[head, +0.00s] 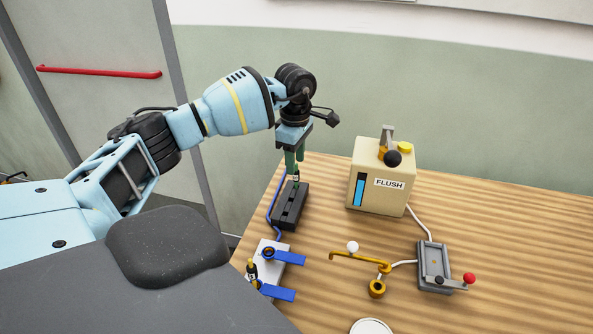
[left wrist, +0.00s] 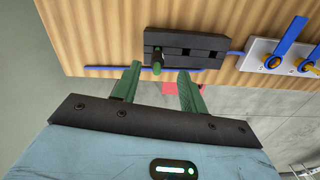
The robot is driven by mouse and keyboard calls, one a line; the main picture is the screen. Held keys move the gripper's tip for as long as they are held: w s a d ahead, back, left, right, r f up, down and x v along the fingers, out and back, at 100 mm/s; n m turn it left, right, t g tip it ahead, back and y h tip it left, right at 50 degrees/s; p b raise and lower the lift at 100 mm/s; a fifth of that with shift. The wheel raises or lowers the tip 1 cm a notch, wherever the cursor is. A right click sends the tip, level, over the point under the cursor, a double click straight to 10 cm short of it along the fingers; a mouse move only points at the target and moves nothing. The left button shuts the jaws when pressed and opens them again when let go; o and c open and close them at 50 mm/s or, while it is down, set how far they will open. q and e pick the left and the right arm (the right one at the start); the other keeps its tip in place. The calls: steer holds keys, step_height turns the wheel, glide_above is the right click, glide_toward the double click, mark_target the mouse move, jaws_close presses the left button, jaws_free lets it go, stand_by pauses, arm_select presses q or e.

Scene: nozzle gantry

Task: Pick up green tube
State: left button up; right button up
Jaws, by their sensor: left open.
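The green tube (left wrist: 157,60) stands in the left hole of the black rack (left wrist: 205,51) in the left wrist view. In the head view the rack (head: 289,208) sits near the table's left edge, with the tube (head: 296,178) at its far end. My left gripper (head: 295,162), with green fingers, hangs pointing down just above that end. In the left wrist view the gripper (left wrist: 159,80) is open, and the tube shows in line with the gap between its fingertips. I cannot tell if the fingertips touch the tube. My right gripper is not in view.
A beige FLUSH box (head: 377,178) stands right of the rack. A white block (head: 266,262) with blue levers lies nearer me. A brass arm with a white ball (head: 353,247) and a grey lever box (head: 437,264) stand to the right. A blue tube runs beside the rack.

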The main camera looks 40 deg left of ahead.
mark_target(296, 180)
arm_select(q)
steer(key=shift+w+f, duration=0.2)
steer(key=shift+f, duration=2.45)
jaws_close()
